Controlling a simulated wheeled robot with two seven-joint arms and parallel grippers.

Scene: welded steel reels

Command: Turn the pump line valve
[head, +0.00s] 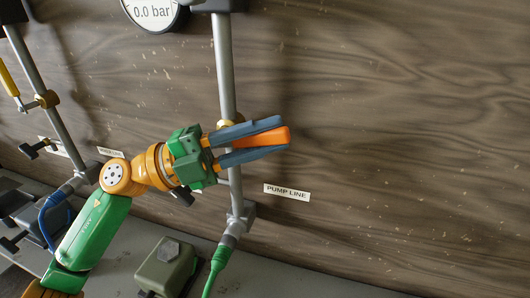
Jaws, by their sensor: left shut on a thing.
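The pump line valve has an orange handle (278,137) that points to the right, near the white label reading PUMP LINE (287,192). My left gripper (284,137) comes in from the left, and its two blue-grey fingers are shut on the handle, one above and one below it. A grey vertical pipe (226,75) runs behind the gripper. A little of the brass valve body (224,124) shows at the pipe; the rest is hidden behind the gripper. My right gripper is not in view.
A gauge (153,10) reading 0.0 bar is at the top. Another pipe (45,95) with a yellow-handled valve (9,78) stands at the left. A green hose (217,268) leaves the pump line's lower end. A green-grey box (168,266) sits below. The wooden panel (420,130) at right is clear.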

